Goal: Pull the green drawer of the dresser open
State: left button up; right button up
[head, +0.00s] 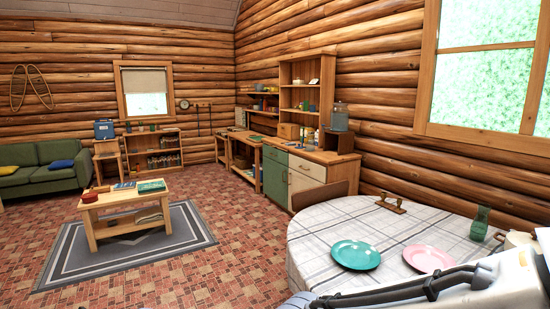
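The dresser (319,155) stands against the right-hand log wall, beyond the round table. Its left front is green and its right front is cream. The green drawer (275,155) is the upper panel on the green side and looks closed, with a larger green panel below it. It is small at this distance, so its handle is hard to make out. Part of my own arm shows at the lower right, well short of the dresser. Neither gripper's fingers are in view.
A round table (325,225) with a teal plate (356,255), a pink plate (428,259) and a green vase (480,223) fills the right foreground. A chair (325,194) stands between it and the dresser. A coffee table (103,213) stands on a grey rug left; tiled floor lies clear between.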

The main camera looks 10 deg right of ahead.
aim_at(280, 156)
jog(key=u, duration=0.15)
jog(key=i, duration=7.45)
jog(key=z, duration=2.55)
jog(key=i, duration=1.45)
jog(key=u, duration=0.25)
